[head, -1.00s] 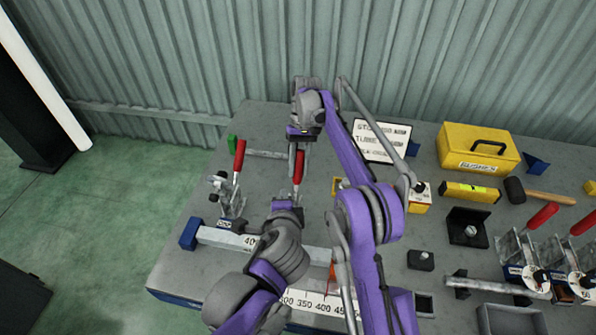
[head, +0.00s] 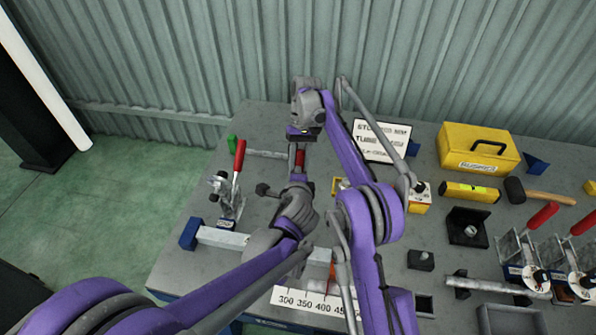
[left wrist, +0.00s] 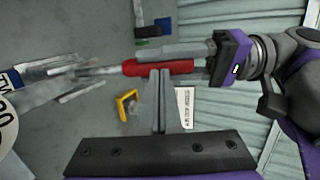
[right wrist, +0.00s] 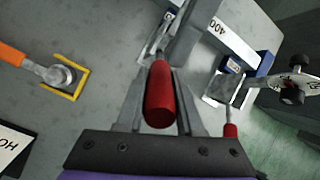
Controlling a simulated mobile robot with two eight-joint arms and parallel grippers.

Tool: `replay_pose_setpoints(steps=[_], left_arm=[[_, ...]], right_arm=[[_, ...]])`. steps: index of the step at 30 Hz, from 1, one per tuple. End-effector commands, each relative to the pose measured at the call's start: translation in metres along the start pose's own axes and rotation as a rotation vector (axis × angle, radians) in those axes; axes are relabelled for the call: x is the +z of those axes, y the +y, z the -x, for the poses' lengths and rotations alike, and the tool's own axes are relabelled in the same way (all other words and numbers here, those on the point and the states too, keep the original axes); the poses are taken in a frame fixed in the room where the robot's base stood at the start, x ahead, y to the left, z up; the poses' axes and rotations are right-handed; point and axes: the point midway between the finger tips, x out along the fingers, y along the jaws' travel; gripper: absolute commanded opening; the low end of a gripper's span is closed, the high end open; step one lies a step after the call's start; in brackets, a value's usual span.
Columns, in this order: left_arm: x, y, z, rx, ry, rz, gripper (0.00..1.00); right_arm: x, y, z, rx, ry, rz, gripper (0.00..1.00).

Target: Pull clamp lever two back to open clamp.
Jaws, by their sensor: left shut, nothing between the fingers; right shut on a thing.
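The clamp lever's red handle (head: 299,158) stands near the back left of the bench, partly hidden by my arms in the head view. My right gripper (head: 299,137) is shut on this handle, which sits between its two fingers in the right wrist view (right wrist: 160,95). My left gripper (left wrist: 160,72) is shut and empty, its fingertips at the side of the red handle (left wrist: 160,68); I cannot tell whether they touch. The clamp's metal body (left wrist: 60,72) shows blurred at the left of the left wrist view, beside a label partly reading "TW".
Another clamp with an upright red handle (head: 239,158) stands just left. A square tube (head: 222,238) and a number scale (head: 300,300) lie in front. A sign (head: 382,140), yellow box (head: 478,150), mallet (head: 545,196) and more clamps (head: 550,250) fill the right side.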

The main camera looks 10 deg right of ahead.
Motion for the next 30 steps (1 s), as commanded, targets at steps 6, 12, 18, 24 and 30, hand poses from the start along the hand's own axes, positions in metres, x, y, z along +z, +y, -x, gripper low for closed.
replay_pose_setpoints(steps=[6,12,18,24,30], left_arm=[[0.000,0.000,-0.013,0.000,-0.001,0.000,0.00],[0.000,0.000,-0.013,0.000,0.000,0.000,0.00],[0.000,-0.001,-0.018,0.000,-0.001,0.001,0.00],[-0.001,-0.003,-0.031,0.000,-0.001,0.002,0.00],[-0.001,-0.003,-0.031,-0.001,0.000,0.002,0.00]], right_arm=[[-0.001,0.000,0.000,0.000,0.003,0.000,0.00],[-0.001,0.000,0.000,0.000,0.003,0.000,0.00],[-0.001,0.000,0.000,0.000,0.003,0.000,0.00],[0.001,-0.001,0.001,0.000,-0.003,0.001,0.00],[0.002,-0.003,0.001,-0.001,-0.006,0.006,0.43]])
